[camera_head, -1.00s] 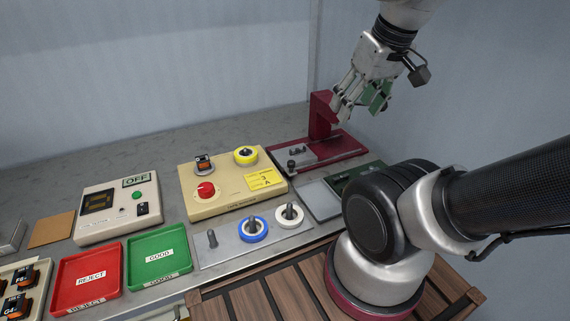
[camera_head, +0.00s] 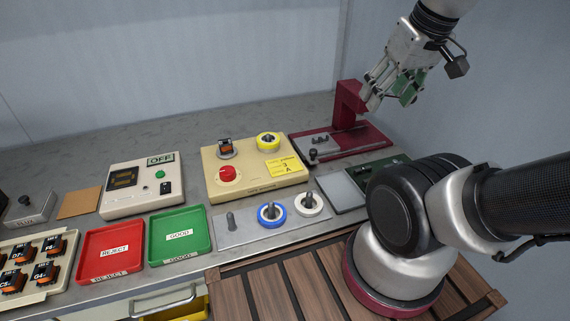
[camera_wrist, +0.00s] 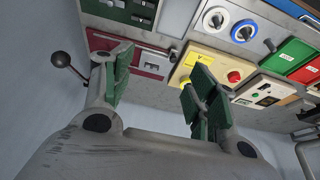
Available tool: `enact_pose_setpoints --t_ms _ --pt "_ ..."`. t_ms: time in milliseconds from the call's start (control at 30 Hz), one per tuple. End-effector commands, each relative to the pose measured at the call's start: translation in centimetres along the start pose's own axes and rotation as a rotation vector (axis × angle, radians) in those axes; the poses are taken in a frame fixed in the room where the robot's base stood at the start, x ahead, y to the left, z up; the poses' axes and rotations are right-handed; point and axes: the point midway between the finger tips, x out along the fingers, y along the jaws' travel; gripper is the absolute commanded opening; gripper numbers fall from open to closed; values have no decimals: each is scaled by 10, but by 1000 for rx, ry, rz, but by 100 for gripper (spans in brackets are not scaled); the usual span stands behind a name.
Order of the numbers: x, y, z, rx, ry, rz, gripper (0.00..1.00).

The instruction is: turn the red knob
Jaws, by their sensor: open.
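The red knob (camera_head: 228,173) sits on the front left part of the cream winder box (camera_head: 255,188). It also shows in the wrist view (camera_wrist: 234,76), right of my fingers. An orange and black coil (camera_head: 225,146) and a yellow spool (camera_head: 268,140) sit behind it on the same box, and a yellow label (camera_head: 286,167) is at its right. My gripper (camera_head: 388,92) is open and empty, high above the dark red stand, to the right of the knob and well apart from it. Its green-padded fingers are spread in the wrist view (camera_wrist: 160,90).
The dark red stand (camera_head: 348,105) rises at the back right. Blue (camera_head: 271,214) and white (camera_head: 309,205) spools stand on posts before the winder box. Green (camera_head: 180,255) and red (camera_head: 112,272) trays and a tester marked OFF (camera_head: 140,200) lie to the left.

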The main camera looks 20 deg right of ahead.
Motion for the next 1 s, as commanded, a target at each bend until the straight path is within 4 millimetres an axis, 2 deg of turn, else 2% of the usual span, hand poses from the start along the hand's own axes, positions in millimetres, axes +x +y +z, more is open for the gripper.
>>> enact_pose_setpoints --t_ms 200,367,567,667,867,1000 --pt "2 -6 -2 -27 -6 -10 59" --pt "30 -35 -9 -156 -128 -50 59" --pt "72 -95 -31 -397 -293 -87 59" --pt "95 -130 -41 -581 -345 -110 59" --pt "147 -209 -52 -1053 -404 -185 59" --pt "186 -264 -56 -1452 -388 -265 59"
